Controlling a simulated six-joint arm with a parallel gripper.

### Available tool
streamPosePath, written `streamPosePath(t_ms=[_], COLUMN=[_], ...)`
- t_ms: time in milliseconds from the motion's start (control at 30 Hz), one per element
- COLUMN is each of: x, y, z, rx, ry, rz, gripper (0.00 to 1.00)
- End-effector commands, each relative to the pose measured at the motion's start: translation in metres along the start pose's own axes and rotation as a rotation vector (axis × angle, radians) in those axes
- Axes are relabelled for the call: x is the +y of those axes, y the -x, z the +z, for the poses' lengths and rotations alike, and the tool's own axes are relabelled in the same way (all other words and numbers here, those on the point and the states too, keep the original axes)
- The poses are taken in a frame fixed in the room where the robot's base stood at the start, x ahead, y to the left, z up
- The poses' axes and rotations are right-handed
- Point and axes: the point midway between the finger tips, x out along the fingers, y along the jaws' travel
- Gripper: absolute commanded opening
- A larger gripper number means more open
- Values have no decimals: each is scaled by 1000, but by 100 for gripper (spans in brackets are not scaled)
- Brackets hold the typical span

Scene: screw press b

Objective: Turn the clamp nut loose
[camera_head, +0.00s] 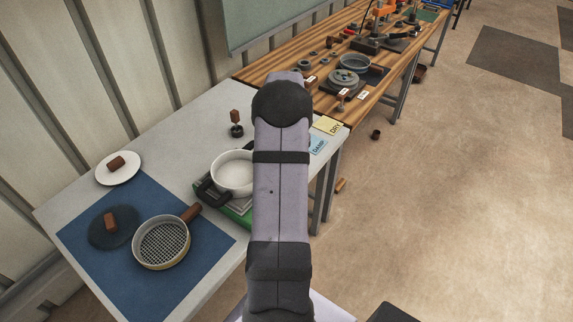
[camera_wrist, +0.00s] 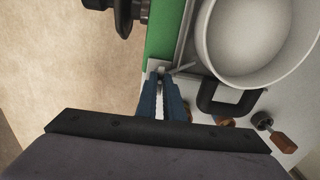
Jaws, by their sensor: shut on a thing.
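In the wrist view, my gripper (camera_wrist: 162,80) has blue fingers, and their tips are shut on a small grey metal piece, the clamp nut (camera_wrist: 160,69). It sits at the edge of the green base (camera_wrist: 164,32), and a thin grey bar runs from it to the right. The fingertips hide most of the nut, so I cannot tell its turn. In the head view my arm covers the gripper and the nut. The green base (camera_head: 238,217) shows there beside my arm, under a white round pan.
The white pan (camera_wrist: 255,38) with a black handle (camera_wrist: 230,108) lies close to the right of my fingers. A dark knobbed part (camera_wrist: 126,16) is at the upper left. In the head view, a sieve (camera_head: 162,244) stands on a blue mat (camera_head: 165,287), left of the press.

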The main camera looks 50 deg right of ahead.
Motion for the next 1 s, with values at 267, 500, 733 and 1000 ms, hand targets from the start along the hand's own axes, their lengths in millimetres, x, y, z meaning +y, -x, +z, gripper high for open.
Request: streamPosePath(t_ms=[267,500,733,1000], x=[1,1,1,1], y=[1,1,1,2], z=[-1,-1,-2,-2], rx=[2,2,3,4], ry=[260,485,670,808], rz=[-1,-1,-1,-1], gripper=[0,0,0,0])
